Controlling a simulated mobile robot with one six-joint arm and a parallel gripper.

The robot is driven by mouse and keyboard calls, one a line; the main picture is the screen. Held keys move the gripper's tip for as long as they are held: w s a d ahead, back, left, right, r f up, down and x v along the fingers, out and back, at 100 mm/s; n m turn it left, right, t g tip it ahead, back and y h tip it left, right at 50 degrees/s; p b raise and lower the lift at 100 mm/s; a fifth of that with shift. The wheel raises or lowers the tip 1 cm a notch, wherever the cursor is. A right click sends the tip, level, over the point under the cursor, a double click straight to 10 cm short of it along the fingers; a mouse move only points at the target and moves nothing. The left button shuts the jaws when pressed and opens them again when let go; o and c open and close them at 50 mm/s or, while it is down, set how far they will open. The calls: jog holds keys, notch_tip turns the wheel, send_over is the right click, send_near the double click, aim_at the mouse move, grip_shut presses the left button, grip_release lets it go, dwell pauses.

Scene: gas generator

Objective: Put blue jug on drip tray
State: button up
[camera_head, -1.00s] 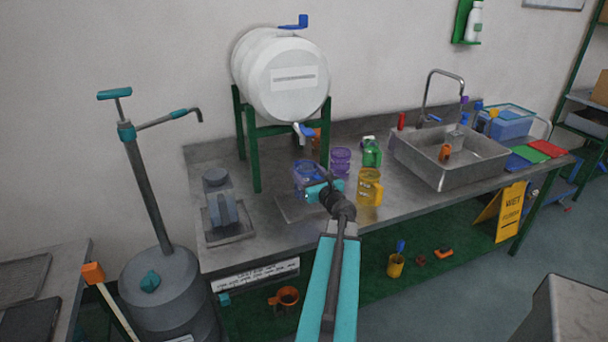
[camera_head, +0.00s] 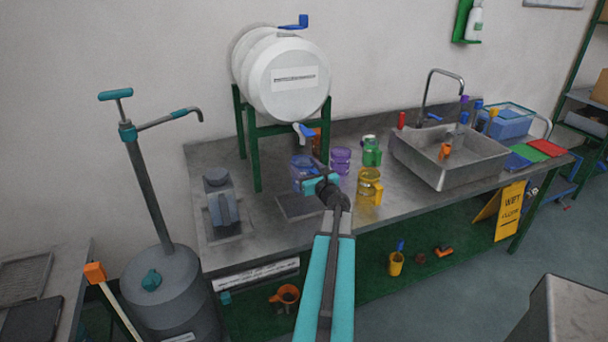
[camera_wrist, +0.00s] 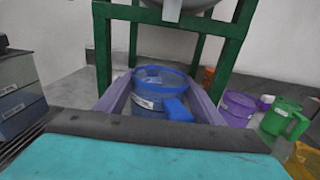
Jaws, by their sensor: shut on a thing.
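The blue jug (camera_head: 301,162) is a translucent blue vessel, partly hidden behind my gripper (camera_head: 309,174) in the head view. In the wrist view the jug (camera_wrist: 150,102) stands upright between the two pale purple fingers of my gripper (camera_wrist: 160,95), which is shut on it. A blue block-like part of the jug faces the wrist camera. The drip tray (camera_head: 298,208) is a flat grey tray on the bench, below and in front of the jug in the head view. I cannot tell whether the jug touches anything beneath it.
A white barrel (camera_head: 290,78) with a blue-handled tap stands on a green frame (camera_head: 254,150) behind the jug. Purple (camera_head: 341,160), green (camera_head: 372,152) and yellow (camera_head: 369,187) jugs stand to the right. A grey container (camera_head: 219,195) stands to the left. A sink (camera_head: 455,160) is farther right.

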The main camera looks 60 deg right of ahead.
aim_at(304, 174)
jog(key=shift+f+p, duration=0.45)
jog(key=shift+f, duration=1.3)
jog(key=shift+f, duration=0.15)
jog(key=o, duration=1.4)
jog(key=shift+r, duration=0.2)
jog(key=b+v, duration=0.3)
jog(key=v, duration=0.9)
jog(key=shift+s+f, duration=0.1)
